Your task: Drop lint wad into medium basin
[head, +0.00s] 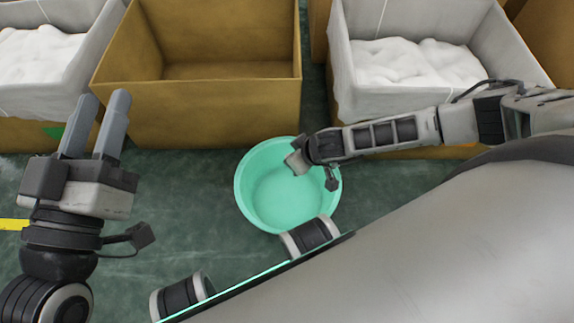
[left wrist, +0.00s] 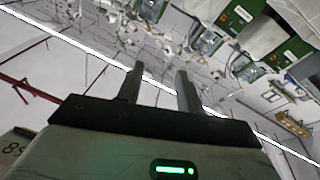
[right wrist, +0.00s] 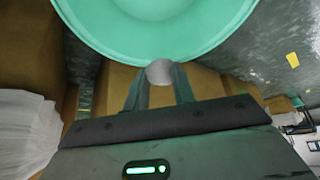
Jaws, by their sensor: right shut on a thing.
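The medium basin (head: 275,209) is a round mint-green tub on the dark green floor in the middle of the head view. Its underside or rim also fills the top of the right wrist view (right wrist: 160,45). My right gripper (head: 297,163) is over the basin's upper part in the head view, its fingers hard to make out there. In the right wrist view its two fingers (right wrist: 159,80) are shut on a small pale grey round lint wad (right wrist: 160,72). My left gripper (head: 104,97) is open and empty at the left, fingers apart; they also show in the left wrist view (left wrist: 157,72).
An open, empty-looking brown box (head: 214,113) stands behind the basin. Boxes with white fluffy stuff stand at the back left (head: 40,52) and back right (head: 415,62). Bare floor (head: 180,195) lies left of the basin.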

